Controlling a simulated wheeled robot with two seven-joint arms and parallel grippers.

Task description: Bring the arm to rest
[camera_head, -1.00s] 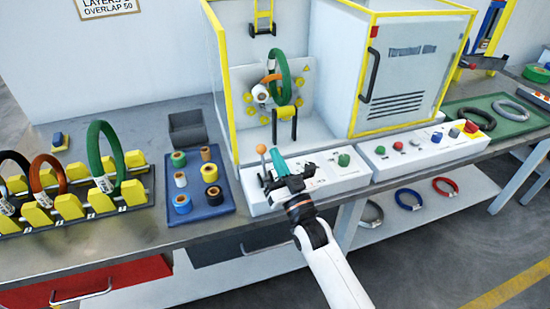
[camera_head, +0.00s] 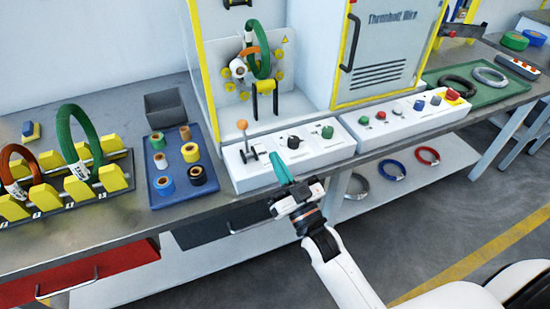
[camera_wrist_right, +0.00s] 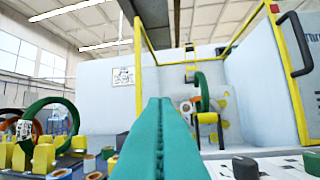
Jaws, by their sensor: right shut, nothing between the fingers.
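My right gripper (camera_head: 280,168), with teal fingers, is shut and empty. It is in front of the control panel (camera_head: 252,177) at the bench's front edge, pointing toward the machine. The teal fingers also fill the middle of the right wrist view (camera_wrist_right: 160,145), pressed together. The orange-knobbed lever (camera_head: 242,125) stands on the panel to the left of the fingers, apart from them. A green coil (camera_head: 258,52) hangs in the wrapping machine (camera_head: 296,100) behind. My left gripper is not in view.
A blue tray (camera_head: 153,199) of tape rolls and a rack (camera_head: 60,203) with coils stand at the left. A second control panel (camera_head: 405,122) and a green tray (camera_head: 497,93) lie to the right. The shelf (camera_head: 440,160) below holds several coils.

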